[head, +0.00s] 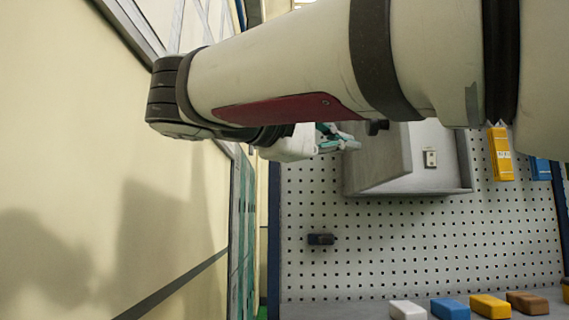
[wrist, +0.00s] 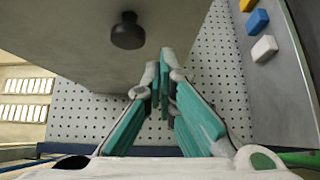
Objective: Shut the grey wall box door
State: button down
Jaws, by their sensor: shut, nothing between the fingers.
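The grey wall box (head: 465,170) hangs on the pegboard in the head view, its top hidden behind my arm. Its grey door (head: 385,165) stands open, swung out from the box's left side, and part of the inside shows. A dark round knob (head: 377,127) is on the door. In the wrist view the door (wrist: 75,50) fills the upper left, with the black knob (wrist: 127,31) on its face. My gripper (wrist: 160,85) is shut and empty, its fingertips close by the door's edge, below and right of the knob. Contact cannot be told. It also shows left of the door in the head view (head: 350,143).
A small pale fitting (head: 430,158) is inside the box. A yellow case (head: 501,155) hangs right of the box and a dark clip (head: 320,239) sits on the pegboard (head: 390,245). Several coloured blocks (head: 450,309) lie along the bench below. A cream wall (head: 90,150) stands close on the left.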

aim_at(385, 156)
jog(key=shift+d, duration=2.25)
